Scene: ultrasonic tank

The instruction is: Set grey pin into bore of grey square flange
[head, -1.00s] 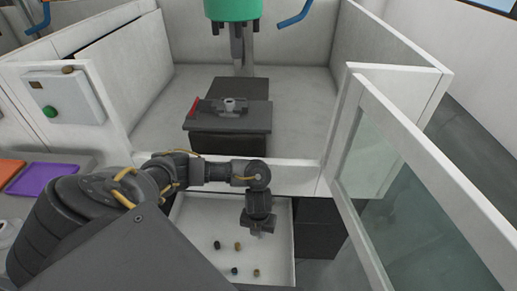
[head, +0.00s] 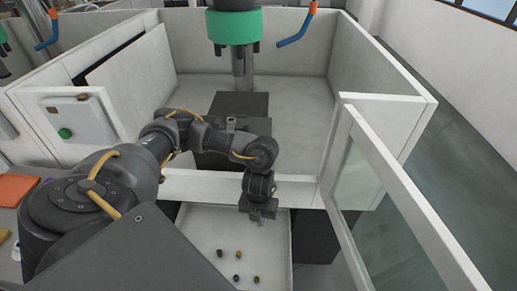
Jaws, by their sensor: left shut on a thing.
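My left gripper (head: 262,214) hangs over the far right part of the white tray, in front of the machine's front wall. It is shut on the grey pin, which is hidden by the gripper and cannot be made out. The grey square flange (head: 231,123) appears to sit on the dark fixture inside the machine, below the green spindle head. My arm partly covers the fixture, and the flange's bore cannot be made out. My right gripper is not in view.
The white tray (head: 205,220) holds several small dark and brownish pieces (head: 239,254). The machine's front wall (head: 300,190) stands between tray and fixture (head: 212,160). An open glass door (head: 375,205) is at right. The green spindle head (head: 233,27) hangs above.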

